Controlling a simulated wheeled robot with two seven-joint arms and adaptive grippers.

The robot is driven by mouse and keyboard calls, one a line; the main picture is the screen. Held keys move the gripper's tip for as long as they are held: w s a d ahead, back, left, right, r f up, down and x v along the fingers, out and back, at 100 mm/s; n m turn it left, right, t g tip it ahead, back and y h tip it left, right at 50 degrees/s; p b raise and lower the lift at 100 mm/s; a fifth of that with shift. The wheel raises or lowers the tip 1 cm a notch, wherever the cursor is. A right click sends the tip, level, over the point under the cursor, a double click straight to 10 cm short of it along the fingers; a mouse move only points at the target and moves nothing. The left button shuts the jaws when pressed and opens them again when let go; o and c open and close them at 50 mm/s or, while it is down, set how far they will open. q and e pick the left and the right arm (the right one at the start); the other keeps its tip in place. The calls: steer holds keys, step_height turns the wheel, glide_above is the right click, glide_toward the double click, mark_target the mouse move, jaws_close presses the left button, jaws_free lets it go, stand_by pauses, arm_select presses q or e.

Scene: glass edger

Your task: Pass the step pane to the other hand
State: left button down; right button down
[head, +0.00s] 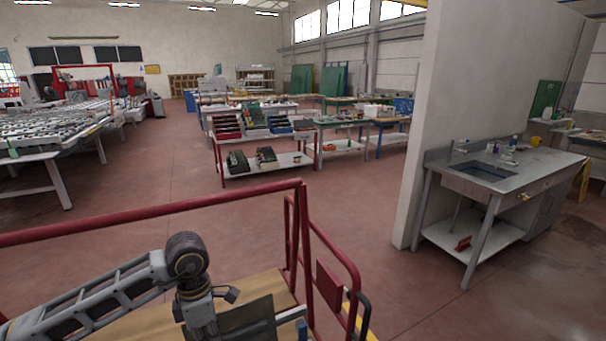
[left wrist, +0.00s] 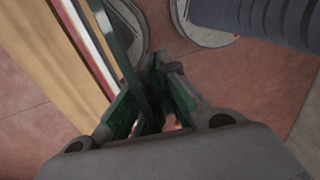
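My left gripper (head: 203,322) is low in the head view, pointing down at the end of its arm; its fingertips are cut off by the lower edge. A dark, see-through pane (head: 248,322), which I take for the step pane, shows just right of it. In the left wrist view, the green-padded fingers of the left gripper (left wrist: 157,85) close around a thin dark green strip. This strip looks like the step pane (left wrist: 122,40) seen edge-on, running up and left from between the fingers. My right gripper is in neither view.
A wooden surface (head: 265,284) with a red rail (head: 150,218) around it lies close in front. A sink bench (head: 530,165) stands by the wall at right. A cart (head: 265,165) with bins is farther back, a roller table (head: 50,125) far left. Open floor lies between.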

arm_select(q)
steer(key=shift+s+r, duration=0.1)
steer(key=shift+s, duration=0.25)
steer(key=shift+w+m, duration=0.2)
steer(key=shift+m, duration=0.3)
steer(key=shift+s+d+m, duration=0.1)
steer(key=shift+m, duration=0.7)
steer(key=m, duration=0.4)
steer(key=shift+w+d+y, duration=0.2)
steer(key=shift+w+y, duration=0.1)
steer(key=shift+y, duration=0.1)
steer(key=w+a+f+m+t+y, duration=0.1)
steer(key=w+f+m, duration=0.4)
steer(key=f+m, duration=0.5)
steer(key=shift+w+a+f+m, duration=0.2)
steer(key=shift+w+f+m, duration=0.2)
steer(key=shift+m, duration=2.9)
